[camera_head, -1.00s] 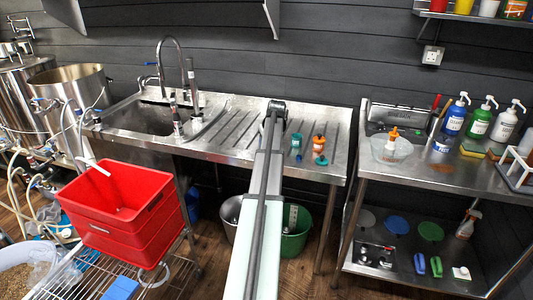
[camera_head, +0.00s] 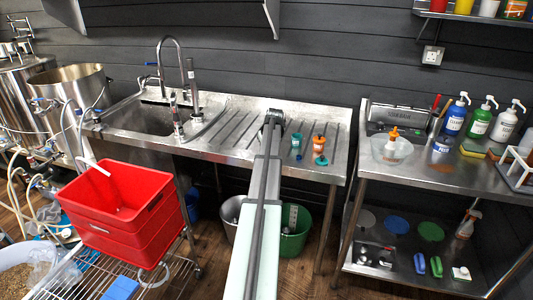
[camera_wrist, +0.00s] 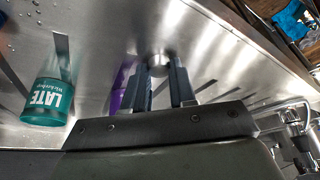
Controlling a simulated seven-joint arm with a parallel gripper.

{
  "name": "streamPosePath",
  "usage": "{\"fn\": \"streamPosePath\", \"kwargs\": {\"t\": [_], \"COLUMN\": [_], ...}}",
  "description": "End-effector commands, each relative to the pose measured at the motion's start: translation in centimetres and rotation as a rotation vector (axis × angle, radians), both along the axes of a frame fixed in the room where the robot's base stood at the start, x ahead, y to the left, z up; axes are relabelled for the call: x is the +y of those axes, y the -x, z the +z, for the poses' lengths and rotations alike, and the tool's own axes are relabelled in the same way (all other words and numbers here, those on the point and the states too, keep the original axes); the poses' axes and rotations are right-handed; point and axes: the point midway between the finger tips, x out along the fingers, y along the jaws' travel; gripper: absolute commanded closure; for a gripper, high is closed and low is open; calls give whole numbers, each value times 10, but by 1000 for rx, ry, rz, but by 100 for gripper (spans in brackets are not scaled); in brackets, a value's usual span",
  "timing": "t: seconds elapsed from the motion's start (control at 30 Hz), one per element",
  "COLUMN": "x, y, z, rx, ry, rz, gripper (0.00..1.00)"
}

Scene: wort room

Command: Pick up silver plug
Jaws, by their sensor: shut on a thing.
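The silver plug (camera_wrist: 158,60) is a small shiny round piece at the fingertips of my gripper (camera_wrist: 161,72) in the wrist view. The two dark fingers are shut on it from either side. The steel drainboard lies behind it; I cannot tell whether the plug touches it. In the head view my own arm reaches over the drainboard (camera_head: 232,125) and hides the fingers and the plug.
A teal item labelled "LATE" (camera_wrist: 46,103) lies left of my gripper. A purple item (camera_wrist: 122,85) is close beside the left finger. An orange-and-white item (camera_head: 319,145) is on the drainboard's right. The sink (camera_head: 150,118) is left.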

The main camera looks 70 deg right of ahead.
Motion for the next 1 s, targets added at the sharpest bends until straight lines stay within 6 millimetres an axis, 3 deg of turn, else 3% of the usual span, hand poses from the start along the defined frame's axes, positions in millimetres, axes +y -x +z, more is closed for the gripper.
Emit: {"fn": "streamPosePath", "kwargs": {"t": [0.2, 0.57, 1.0], "x": [0, 0, -1], "y": [0, 0, 0], "z": [0, 5, 74], "rx": [0, -1, -1], "ry": [0, 1, 2], "rz": [0, 0, 0], "gripper": [99, 100, 100]}}
